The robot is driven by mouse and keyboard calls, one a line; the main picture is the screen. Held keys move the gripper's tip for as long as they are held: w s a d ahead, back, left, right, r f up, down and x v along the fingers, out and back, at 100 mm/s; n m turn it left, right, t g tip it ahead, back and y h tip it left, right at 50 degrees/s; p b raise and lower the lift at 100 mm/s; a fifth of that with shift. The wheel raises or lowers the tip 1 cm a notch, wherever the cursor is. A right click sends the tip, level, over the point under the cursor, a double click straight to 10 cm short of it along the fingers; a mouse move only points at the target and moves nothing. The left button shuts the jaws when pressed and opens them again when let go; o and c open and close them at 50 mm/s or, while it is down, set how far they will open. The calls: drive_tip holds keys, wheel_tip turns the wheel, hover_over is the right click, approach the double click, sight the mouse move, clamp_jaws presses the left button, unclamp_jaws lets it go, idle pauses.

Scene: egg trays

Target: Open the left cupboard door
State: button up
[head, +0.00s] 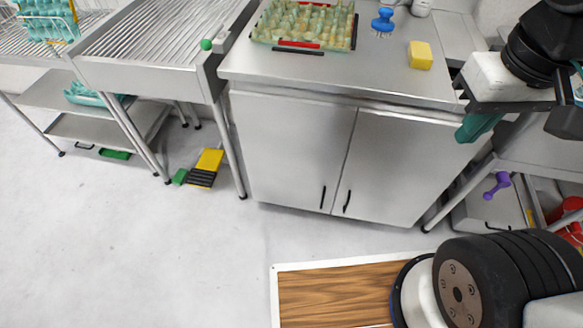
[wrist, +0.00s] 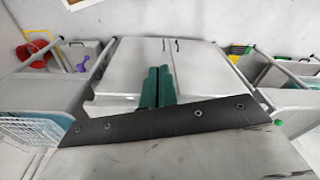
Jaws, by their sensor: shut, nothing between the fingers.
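The cupboard has two grey doors, both closed. The left door (head: 290,145) has a black vertical handle (head: 323,197) low near the middle seam. The right door (head: 400,165) has its own handle (head: 346,201) beside it. In the wrist view the scene is turned round, so the left door (wrist: 200,62) is on the right and its handle (wrist: 177,45) is at the top. My gripper (head: 478,126) has teal fingers and is at the cupboard's upper right corner in the head view. In the wrist view its fingers (wrist: 157,87) are together and empty, apart from both handles.
The steel counter (head: 350,75) above the doors holds an egg tray (head: 305,25), a blue object (head: 383,20) and a yellow block (head: 420,55). A slatted table (head: 150,40) stands left. A wood-topped surface (head: 335,295) lies in front. The floor (head: 190,255) before the left door is mostly clear.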

drive_tip(key=o, duration=0.5)
drive_tip(key=shift+o, duration=0.4)
drive_tip(key=shift+w+f+g, duration=0.15)
drive_tip(key=shift+f+g, duration=0.15)
drive_tip(key=shift+f, duration=0.05)
drive_tip(key=n+t+y, duration=0.1)
drive_tip(key=n+t, duration=0.2)
drive_tip(key=t, duration=0.1)
hover_over(323, 199)
drive_tip(key=s, duration=0.2)
wheel_tip(323, 199, down, 71)
drive_tip(key=x, duration=0.7)
drive_tip(key=shift+s+d+f, duration=0.1)
drive_tip(key=shift+d+f, duration=0.05)
drive_tip(key=shift+d, duration=0.2)
